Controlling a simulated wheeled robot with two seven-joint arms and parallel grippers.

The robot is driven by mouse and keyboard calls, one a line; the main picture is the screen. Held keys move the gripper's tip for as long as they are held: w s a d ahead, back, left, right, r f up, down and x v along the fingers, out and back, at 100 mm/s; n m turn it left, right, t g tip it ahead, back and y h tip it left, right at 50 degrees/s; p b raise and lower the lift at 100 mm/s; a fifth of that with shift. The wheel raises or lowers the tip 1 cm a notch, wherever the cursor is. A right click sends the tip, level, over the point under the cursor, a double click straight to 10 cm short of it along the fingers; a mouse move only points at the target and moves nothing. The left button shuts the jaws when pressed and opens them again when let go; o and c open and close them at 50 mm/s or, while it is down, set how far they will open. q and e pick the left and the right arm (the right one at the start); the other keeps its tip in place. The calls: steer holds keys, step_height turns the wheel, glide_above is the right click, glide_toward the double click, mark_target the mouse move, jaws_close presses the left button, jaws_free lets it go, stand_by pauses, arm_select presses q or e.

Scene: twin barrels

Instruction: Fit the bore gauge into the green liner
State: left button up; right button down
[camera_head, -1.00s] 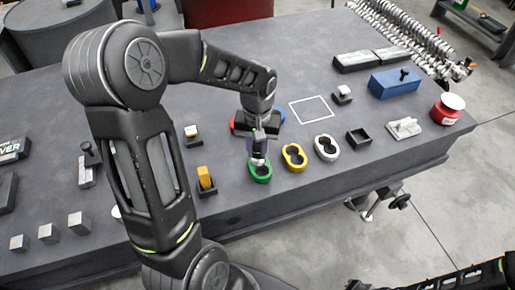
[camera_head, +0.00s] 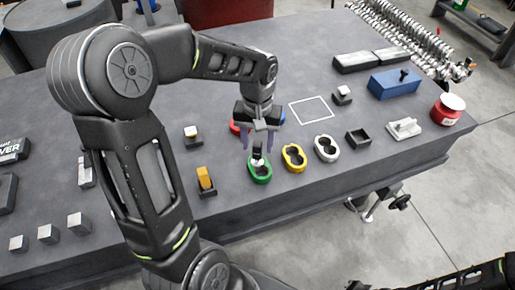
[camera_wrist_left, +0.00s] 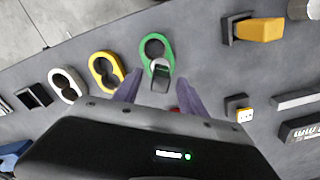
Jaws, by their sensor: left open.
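The green liner (camera_head: 261,176) lies on the dark bench and has two bores; it also shows in the wrist view (camera_wrist_left: 145,62). The bore gauge, a small grey block with a dark top (camera_head: 257,152), stands in the liner's far bore. In the wrist view the gauge (camera_wrist_left: 160,76) sits in the bore closer to my gripper, and the other bore is empty. How deep it sits I cannot tell. My left gripper (camera_head: 259,146) is open just above and behind the gauge, its purple fingers (camera_wrist_left: 158,84) apart on either side, not visibly touching it. My right gripper is out of view.
A yellow liner (camera_head: 294,157) and a white liner (camera_head: 326,148) lie to the right, then a black open box (camera_head: 358,137). An orange block in a dark holder (camera_head: 205,180) stands to the left. Red and blue parts lie behind the gripper. A white square outline (camera_head: 311,110) is empty.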

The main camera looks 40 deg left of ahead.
arm_select(q)
step_height(320, 180, up, 4)
steer(key=shift+r, duration=0.15)
stand_by(1.0)
